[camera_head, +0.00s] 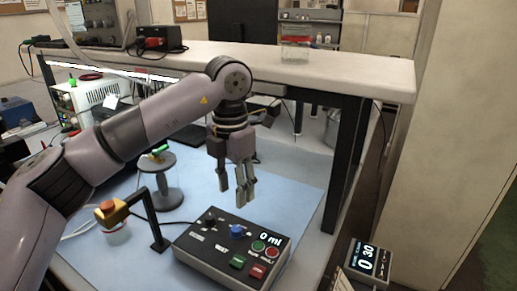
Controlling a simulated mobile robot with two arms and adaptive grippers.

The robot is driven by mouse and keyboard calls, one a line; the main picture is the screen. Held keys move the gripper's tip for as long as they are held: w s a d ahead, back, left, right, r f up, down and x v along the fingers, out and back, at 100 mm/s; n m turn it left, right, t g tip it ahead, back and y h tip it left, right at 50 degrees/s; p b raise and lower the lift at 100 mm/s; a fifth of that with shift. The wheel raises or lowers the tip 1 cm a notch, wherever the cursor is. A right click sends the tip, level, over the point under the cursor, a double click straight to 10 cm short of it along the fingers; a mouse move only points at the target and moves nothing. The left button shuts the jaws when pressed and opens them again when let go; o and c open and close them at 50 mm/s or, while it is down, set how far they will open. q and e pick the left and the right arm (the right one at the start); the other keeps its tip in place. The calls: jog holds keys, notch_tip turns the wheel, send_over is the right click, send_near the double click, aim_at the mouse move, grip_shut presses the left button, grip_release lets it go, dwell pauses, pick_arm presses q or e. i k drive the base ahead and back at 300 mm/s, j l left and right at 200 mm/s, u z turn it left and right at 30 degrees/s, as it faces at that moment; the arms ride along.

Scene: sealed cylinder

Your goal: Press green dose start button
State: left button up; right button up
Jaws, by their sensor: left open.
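A dark control box (205,256) sits on the light blue mat. Its top carries a round green button (258,246), a round red button (271,252), a blue knob (237,231), a square green button (238,262) and a square red button (258,272). The small labels are too small to read, so I cannot tell which green button is dose start. My left gripper (246,200) points down, open and empty, above the back part of the box, apart from the buttons. My right gripper is not in view.
A yellow block with a red-orange top (111,210) on a black bracket stands left of the box. A round grey pedestal (166,197) stands behind. A display device (368,261) reading "0 30" is at right. A raised bench (350,70) spans the back.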

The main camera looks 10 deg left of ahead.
aim_at(238, 261)
jog(key=k+l, duration=0.3)
jog(key=k, duration=0.15)
jog(key=k+l, duration=0.3)
jog(key=k, duration=0.15)
jog(key=k+l, duration=0.3)
jog(key=k, duration=0.15)
